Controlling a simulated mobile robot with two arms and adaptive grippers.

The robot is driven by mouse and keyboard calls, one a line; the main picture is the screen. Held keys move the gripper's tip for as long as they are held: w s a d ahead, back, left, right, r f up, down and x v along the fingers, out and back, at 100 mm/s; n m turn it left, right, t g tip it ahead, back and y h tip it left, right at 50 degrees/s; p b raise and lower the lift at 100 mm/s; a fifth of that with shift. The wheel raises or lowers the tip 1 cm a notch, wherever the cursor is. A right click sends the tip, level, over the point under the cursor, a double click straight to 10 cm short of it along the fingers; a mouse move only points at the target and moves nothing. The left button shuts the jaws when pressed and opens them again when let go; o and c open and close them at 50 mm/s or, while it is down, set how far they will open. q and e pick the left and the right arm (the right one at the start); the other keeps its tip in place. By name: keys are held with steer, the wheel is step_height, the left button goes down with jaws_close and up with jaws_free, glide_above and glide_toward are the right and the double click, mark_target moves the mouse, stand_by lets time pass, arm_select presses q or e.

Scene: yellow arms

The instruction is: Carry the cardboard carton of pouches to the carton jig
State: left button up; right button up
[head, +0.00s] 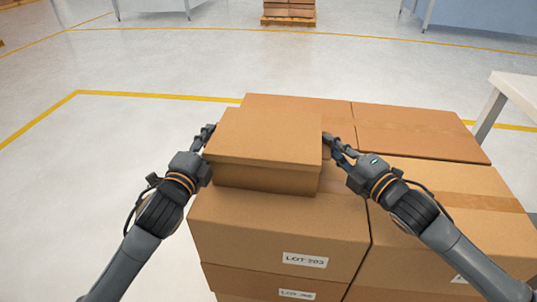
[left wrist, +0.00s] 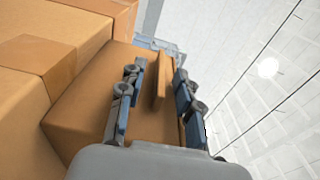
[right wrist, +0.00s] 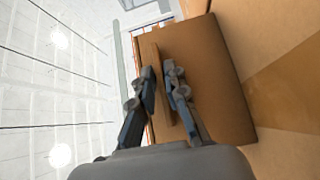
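The lidded cardboard carton (head: 266,137) sits upright on top of a stack of larger boxes in the head view. Its lid overhangs the body, and its contents are hidden. My left gripper (head: 205,138) is at the carton's left side. In the left wrist view its fingers (left wrist: 158,85) are open, with the lid rim (left wrist: 162,78) between them and gaps showing. My right gripper (head: 335,146) is at the carton's right side. In the right wrist view its fingertips (right wrist: 160,72) are close around the lid rim; whether they press on it is unclear. The carton jig is not identifiable.
The carton rests on large taped boxes (head: 280,228), with more boxes (head: 420,131) behind and to the right. A white table (head: 516,88) stands at the right. A loaded pallet (head: 289,12) is far back. Open floor (head: 120,140) lies to the left.

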arm_select(q)
steer(key=shift+c, duration=1.1)
arm_select(e)
steer(key=shift+c, duration=1.1)
arm_select(q)
jaws_close()
arm_select(e)
jaws_close()
arm_select(q)
steer(key=shift+r, duration=0.15)
arm_select(e)
steer(key=shift+r, duration=0.15)
